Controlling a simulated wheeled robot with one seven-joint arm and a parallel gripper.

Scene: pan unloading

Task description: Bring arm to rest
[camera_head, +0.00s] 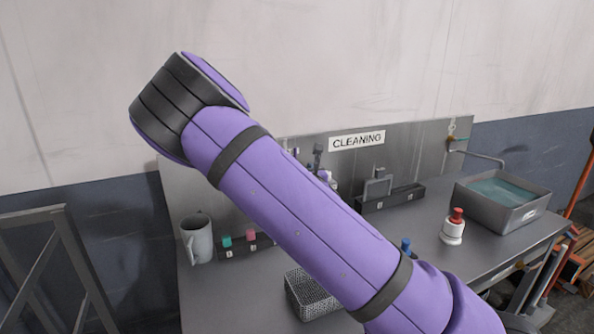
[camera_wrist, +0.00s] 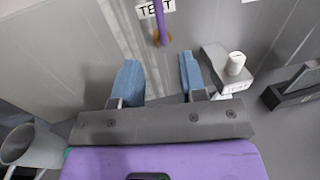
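My arm crosses the middle of the head view, from the lower right up to the upper left, above the workbench (camera_head: 225,300). My gripper is not visible in the head view. In the wrist view my gripper (camera_wrist: 158,66) shows two blue fingers standing apart, with nothing held between them. Beyond the fingertips is a grey upright panel with a label reading "TEST" (camera_wrist: 155,8) and a thin purple item with a brown end (camera_wrist: 162,36).
A grey mug (camera_head: 197,240), a wire basket (camera_head: 311,294), a red-capped white bottle (camera_head: 453,229) and a grey basin of water (camera_head: 503,216) stand on the bench. A back panel bears a "CLEANING" sign (camera_head: 357,140). A metal frame (camera_head: 65,262) stands at lower left.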

